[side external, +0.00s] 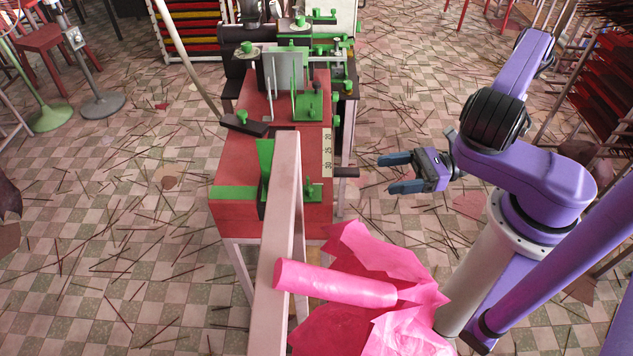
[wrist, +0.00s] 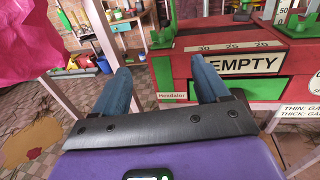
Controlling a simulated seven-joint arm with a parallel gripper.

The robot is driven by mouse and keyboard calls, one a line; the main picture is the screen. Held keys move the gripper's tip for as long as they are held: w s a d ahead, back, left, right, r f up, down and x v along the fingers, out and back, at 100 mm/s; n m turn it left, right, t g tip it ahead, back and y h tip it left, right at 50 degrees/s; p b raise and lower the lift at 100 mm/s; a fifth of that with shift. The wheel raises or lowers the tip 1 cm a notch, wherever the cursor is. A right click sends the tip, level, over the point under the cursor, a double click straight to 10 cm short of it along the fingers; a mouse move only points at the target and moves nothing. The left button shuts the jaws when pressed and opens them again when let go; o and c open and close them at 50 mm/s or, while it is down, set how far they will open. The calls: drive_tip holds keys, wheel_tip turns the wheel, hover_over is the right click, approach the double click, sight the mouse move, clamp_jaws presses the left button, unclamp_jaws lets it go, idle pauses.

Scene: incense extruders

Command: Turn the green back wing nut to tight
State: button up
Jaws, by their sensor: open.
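The red extruder machine (side external: 305,155) with green fittings stands in the middle of the side view. Several green wing nuts and knobs show on it, including one near the front (side external: 313,190) and one farther back (side external: 315,87). I cannot tell for sure which is the back wing nut, or how tight any is. My gripper (side external: 386,174), with two blue fingers, is open and empty to the right of the machine, apart from it. In the wrist view the fingers of my gripper (wrist: 160,72) point at the machine's red side (wrist: 225,45), with its EMPTY label (wrist: 240,64).
A pale beam (side external: 283,215) crosses in front of the machine. A pink roll (side external: 335,284) and crumpled pink sheets (side external: 375,255) lie near the front. Sticks litter the tiled floor.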

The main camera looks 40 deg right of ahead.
sight(316, 192)
drive_tip(key=x, duration=1.7)
drive_tip(key=shift+w+a, duration=0.1)
drive_tip(key=shift+w, duration=0.15)
drive_tip(key=shift+t, duration=0.3)
drive_tip(key=c, duration=1.1)
